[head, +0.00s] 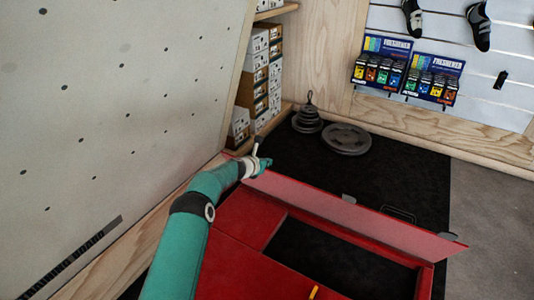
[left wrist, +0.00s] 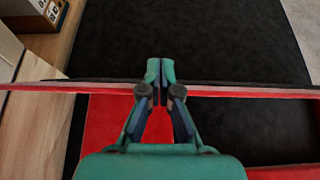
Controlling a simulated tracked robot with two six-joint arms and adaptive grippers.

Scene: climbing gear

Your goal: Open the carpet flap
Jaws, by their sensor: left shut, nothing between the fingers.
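The carpet flap (head: 340,210) is a long red panel that stands raised, nearly upright, along the far edge of the red carpeted box (head: 232,256). A dark rectangular opening (head: 330,262) shows on the near side of it. My left gripper (head: 264,165) is shut and empty at the flap's left end, close to its top edge. In the left wrist view, the flap's thin edge (left wrist: 235,92) runs across the picture and the closed fingertips (left wrist: 160,68) reach over it. I cannot tell whether they touch. My right gripper is not in view.
A grey climbing wall (head: 100,100) rises close on the left of my arm. Weight plates (head: 346,139) lie on the black mat (head: 415,170) behind the flap. Shelved boxes (head: 258,85) stand at the back left. The mat between the flap and the plates is mostly clear.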

